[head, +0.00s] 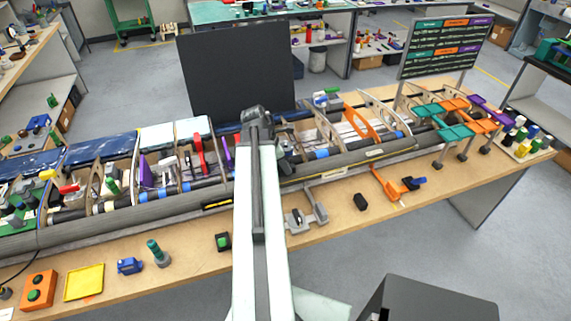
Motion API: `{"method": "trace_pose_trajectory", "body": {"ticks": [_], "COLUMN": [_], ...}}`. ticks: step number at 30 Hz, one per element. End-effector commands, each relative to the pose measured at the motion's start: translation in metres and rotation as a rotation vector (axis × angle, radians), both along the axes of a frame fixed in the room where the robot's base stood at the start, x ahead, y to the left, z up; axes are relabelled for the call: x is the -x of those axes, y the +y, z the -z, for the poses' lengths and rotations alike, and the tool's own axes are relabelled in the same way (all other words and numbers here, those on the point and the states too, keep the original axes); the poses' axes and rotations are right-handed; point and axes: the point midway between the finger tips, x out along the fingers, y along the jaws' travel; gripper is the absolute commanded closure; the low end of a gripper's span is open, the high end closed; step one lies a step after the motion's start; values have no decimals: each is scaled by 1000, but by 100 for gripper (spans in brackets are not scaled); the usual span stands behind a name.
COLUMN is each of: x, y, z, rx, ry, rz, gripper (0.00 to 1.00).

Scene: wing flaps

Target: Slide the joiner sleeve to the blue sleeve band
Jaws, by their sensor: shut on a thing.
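My arm reaches up the middle of the head view to the wing structure. My gripper (284,152) is at the dark tube inside the wing, beside the arm's end. It is shut on a dark piece there, which fits the joiner sleeve; the arm and jaws hide most of it. A blue band (320,154) wraps the tube just right of my gripper. Which one is the sleeve band I cannot tell. The exact gap between sleeve and band is too small to judge.
Ribs stand close around the tube, including an orange rib (360,124) at the right. A dark panel (235,75) stands behind. A grey clamp (306,217), a black block (361,202) and an orange tool (388,186) lie on the bench front (340,212).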

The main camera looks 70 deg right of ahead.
Motion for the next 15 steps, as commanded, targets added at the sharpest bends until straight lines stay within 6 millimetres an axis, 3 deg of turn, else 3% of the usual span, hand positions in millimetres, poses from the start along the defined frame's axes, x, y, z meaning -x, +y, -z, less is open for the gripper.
{"method": "trace_pose_trajectory", "body": {"ticks": [12, 13, 15], "x": [4, 4, 4], "y": [-5, -5, -5], "z": [-1, 0, 0], "rx": [3, 3, 3], "ry": [-1, -1, -1], "rz": [-2, -2, -2], "gripper": [100, 74, 55]}}
